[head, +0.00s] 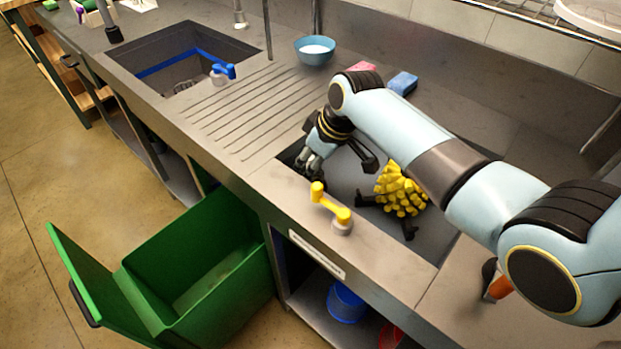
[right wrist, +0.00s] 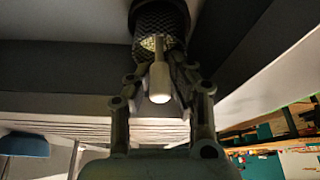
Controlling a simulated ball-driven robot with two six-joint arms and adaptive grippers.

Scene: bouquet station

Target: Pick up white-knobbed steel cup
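The white-knobbed steel cup (right wrist: 160,20) shows at the top of the right wrist view as a dark, textured metal body. Its white knob (right wrist: 160,85) points toward my palm. My right gripper (right wrist: 161,74) has its two fingers apart, one on each side of the cup's near end. I cannot tell whether the fingertips touch the cup. In the head view my right gripper (head: 310,170) is low at the left corner of the right basin (head: 440,240), and I cannot make out the cup there. My left gripper is not in view.
A yellow tufted object with black parts (head: 400,190) sits in the right basin, close to my gripper. A blue bowl (head: 314,50) and a blue sponge (head: 403,83) are behind. The ribbed drainboard (head: 245,110) is clear.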

